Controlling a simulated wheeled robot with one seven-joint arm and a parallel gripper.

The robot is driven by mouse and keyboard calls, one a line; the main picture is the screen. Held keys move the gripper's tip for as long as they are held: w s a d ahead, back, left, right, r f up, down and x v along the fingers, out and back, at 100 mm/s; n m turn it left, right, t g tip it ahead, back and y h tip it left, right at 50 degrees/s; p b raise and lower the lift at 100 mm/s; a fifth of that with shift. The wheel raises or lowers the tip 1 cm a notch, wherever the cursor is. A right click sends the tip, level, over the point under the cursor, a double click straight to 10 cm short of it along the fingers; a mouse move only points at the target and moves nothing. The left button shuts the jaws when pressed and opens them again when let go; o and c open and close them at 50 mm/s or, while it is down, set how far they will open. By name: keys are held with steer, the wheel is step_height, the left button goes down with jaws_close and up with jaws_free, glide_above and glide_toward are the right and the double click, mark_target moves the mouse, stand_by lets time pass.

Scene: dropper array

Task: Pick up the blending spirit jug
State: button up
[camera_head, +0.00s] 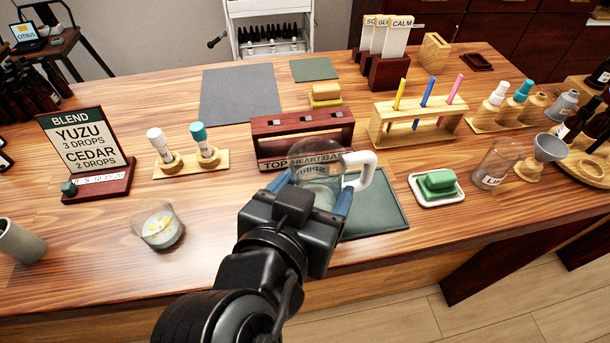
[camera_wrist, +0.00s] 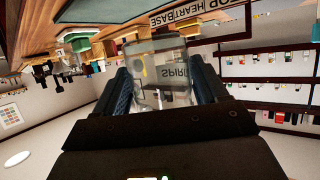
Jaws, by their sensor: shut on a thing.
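The blending spirit jug (camera_head: 318,160) is a clear glass vessel with a white handle (camera_head: 361,166) on its right side. Its label shows as "SPIRIT" reversed. My gripper (camera_head: 318,190) is shut on the jug, with one blue-padded finger on each side of it. The jug is over the area between the dark green mat (camera_head: 378,205) and the TOP HEART BASE rack (camera_head: 290,138). In the wrist view the jug (camera_wrist: 160,75) sits between both fingers. My gripper hides its lower part in the head view, so I cannot tell whether it touches the table.
A green soap on a white dish (camera_head: 437,188) and a glass beaker (camera_head: 492,165) stand right. A rack with coloured droppers (camera_head: 415,125) is behind.

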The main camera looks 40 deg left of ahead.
steer(key=s+d+r+p, duration=0.25)
steer(key=d+r, duration=0.25)
steer(key=d, duration=0.3)
steer(key=s+a+n+y+b, duration=0.1)
steer(key=s+a+n, duration=0.1)
steer(key=a, duration=0.5)
steer(key=s+a+f+n+g+y+b, duration=0.1)
steer(key=s+a+n+b, duration=0.1)
steer(key=s+a, duration=0.3)
steer(key=s+a+f+n+y+b, duration=0.1)
steer(key=s+a+n+y+b, duration=0.1)
steer(key=a, duration=0.7)
steer(key=shift+s+a+f+g, duration=0.2)
steer(key=shift+s+a+g, duration=0.2)
steer(key=shift+s, duration=0.45)
steer(key=shift+s, duration=0.15)
